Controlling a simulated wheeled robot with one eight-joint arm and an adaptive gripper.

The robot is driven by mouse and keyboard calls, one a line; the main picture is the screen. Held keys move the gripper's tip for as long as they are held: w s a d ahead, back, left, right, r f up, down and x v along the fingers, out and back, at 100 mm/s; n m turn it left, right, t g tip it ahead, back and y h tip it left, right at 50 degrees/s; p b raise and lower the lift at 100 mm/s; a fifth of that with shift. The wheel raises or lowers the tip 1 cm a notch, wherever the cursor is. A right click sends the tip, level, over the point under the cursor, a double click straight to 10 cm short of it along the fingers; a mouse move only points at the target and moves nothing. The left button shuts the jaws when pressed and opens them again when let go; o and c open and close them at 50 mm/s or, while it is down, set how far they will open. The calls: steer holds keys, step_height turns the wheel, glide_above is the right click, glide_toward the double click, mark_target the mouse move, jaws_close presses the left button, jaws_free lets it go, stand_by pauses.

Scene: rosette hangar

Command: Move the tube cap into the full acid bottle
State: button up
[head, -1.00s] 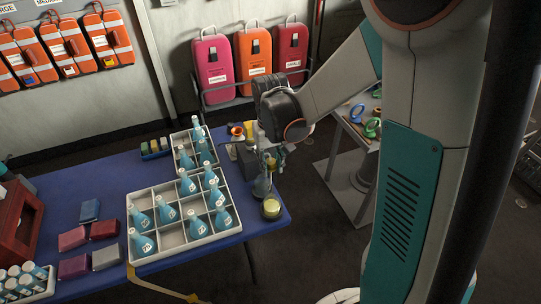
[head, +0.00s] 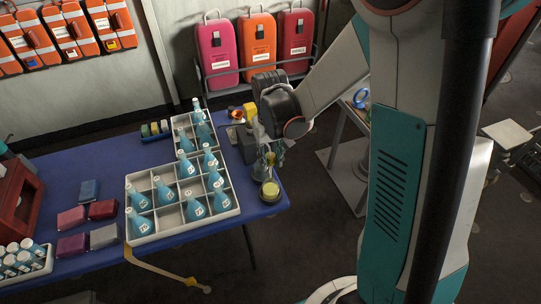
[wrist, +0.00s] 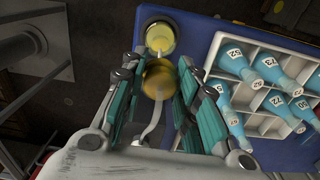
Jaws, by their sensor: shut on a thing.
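My gripper (wrist: 160,82) points down over the right end of the blue table. Its teal fingers are closed around a small gold, round-looking thing (wrist: 158,79); I cannot tell for sure that it is the tube cap. Just beyond it in the wrist view is a round container with yellow content (wrist: 160,38). In the head view this container (head: 269,190) stands close to the table's right edge, just below my gripper (head: 269,157). Blue labelled bottles (head: 194,205) stand in a white divided tray (head: 157,236). I cannot tell which bottle is the full acid bottle.
A smaller divided tray section with bottles (head: 199,115) lies behind. Dark boxes and small yellow and orange items (head: 236,115) stand by my wrist. Colored blocks (head: 103,209) and a rack of tubes (head: 20,262) are at left. Suitcases (head: 257,52) stand along the wall.

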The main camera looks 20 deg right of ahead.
steer(key=shift+f+b, duration=0.35)
stand_by(0.8)
steer(key=shift+f+b, duration=1.7)
steer(key=shift+f, duration=0.2)
steer(key=shift+f, duration=0.1)
steer(key=shift+f+b, duration=1.9)
steer(key=shift+f, duration=0.3)
steer(key=o, duration=0.8)
steer(key=shift+o, duration=0.2)
